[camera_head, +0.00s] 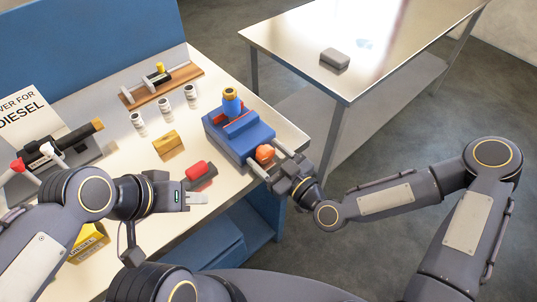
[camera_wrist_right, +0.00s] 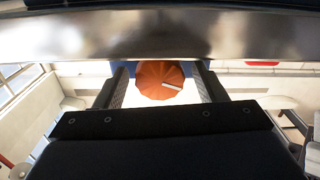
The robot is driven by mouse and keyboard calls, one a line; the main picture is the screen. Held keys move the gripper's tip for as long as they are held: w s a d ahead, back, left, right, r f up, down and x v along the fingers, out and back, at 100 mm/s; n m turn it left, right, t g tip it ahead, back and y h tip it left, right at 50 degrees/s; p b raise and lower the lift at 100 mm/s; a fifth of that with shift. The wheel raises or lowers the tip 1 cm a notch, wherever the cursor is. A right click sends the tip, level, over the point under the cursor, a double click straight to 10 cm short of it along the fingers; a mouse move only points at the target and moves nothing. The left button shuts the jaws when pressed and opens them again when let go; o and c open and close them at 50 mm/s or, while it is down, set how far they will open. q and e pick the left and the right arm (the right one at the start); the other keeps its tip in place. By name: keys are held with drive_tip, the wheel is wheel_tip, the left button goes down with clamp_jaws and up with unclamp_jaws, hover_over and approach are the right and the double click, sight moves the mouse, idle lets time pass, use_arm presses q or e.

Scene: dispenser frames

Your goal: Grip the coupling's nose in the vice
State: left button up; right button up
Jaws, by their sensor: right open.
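The blue vice (camera_head: 240,137) stands at the bench's right end. The coupling (camera_head: 232,104), a blue cylinder with an orange-gold top rim, stands upright at its jaws. Its lower end is hidden, so I cannot tell whether the jaws touch it. The vice's orange knob (camera_head: 265,153) faces my right gripper (camera_head: 270,163). In the right wrist view the ribbed orange knob (camera_wrist_right: 160,78) with a pale mark lies between the open fingers, with gaps at both sides. My left gripper (camera_head: 196,192) is over the bench's front, left of the vice; its finger gap is unclear.
A red and black tool (camera_head: 199,176) lies near my left gripper. A yellow block (camera_head: 168,144), several white cylinders (camera_head: 164,108) and a wooden rack (camera_head: 161,84) are behind. A dark dispenser (camera_head: 55,150) stands left. A second table (camera_head: 365,45) is beyond an open gap.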

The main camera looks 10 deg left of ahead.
drive_tip(key=shift+c, duration=0.4)
drive_tip(key=c, duration=0.9)
drive_tip(key=shift+f+m+b, duration=0.2)
drive_tip(key=shift+m+b, duration=0.7)
drive_tip(key=shift+b, duration=0.15)
drive_tip(key=shift+r+m+b, duration=0.1)
drive_tip(key=shift+m+b, duration=0.5)
drive_tip(key=shift+m, duration=0.4)
drive_tip(key=shift+r+m, duration=0.1)
drive_tip(key=shift+m, duration=0.2)
drive_tip(key=o, duration=1)
